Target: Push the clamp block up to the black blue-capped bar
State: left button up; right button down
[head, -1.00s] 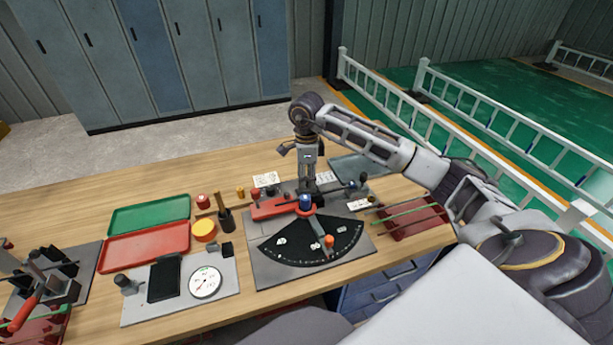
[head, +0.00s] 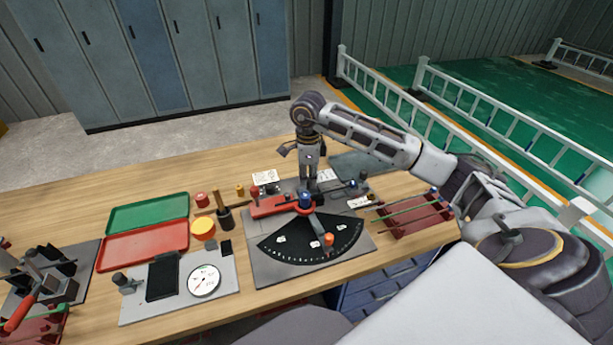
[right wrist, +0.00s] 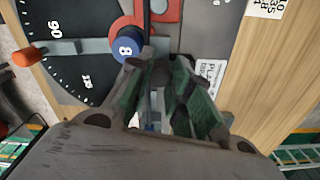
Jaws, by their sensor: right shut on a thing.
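My right gripper (head: 310,184) points down over the back of the bending plate (head: 262,268), just behind the blue-capped post (head: 305,199). In the right wrist view its two fingers (right wrist: 160,72) are close together, beside the blue cap marked 8 (right wrist: 125,48). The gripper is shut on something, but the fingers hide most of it. The clamp block is not clearly seen; I cannot tell its gap to the bar. A thin black bar (right wrist: 147,22) runs past the blue cap to the fingertips. My left gripper is not in view.
An orange-knobbed lever (head: 328,240) lies over the black angle scale (head: 290,246). A red rack with green bars (head: 415,217) is to the right. A red tray (head: 145,245), a green tray (head: 150,212) and a dial gauge (head: 204,281) are to the left.

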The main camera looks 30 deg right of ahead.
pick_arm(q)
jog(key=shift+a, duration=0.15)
pick_arm(e)
jog(key=shift+s, duration=0.1)
jog(key=c, duration=1.3)
grip_release()
jog(key=shift+s, duration=0.1)
jog(key=shift+o, duration=0.2)
jog(key=shift+r, duration=0.15)
notch_tip(320, 180, up, 12)
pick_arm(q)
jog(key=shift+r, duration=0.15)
pick_arm(e)
notch_tip(320, 180, up, 7)
jog(key=p, duration=0.7)
send_over(308, 180)
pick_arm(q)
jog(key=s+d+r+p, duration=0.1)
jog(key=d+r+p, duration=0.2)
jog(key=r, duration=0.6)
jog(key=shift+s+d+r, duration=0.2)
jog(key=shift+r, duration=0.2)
pick_arm(e)
jog(key=shift+r, duration=1.4)
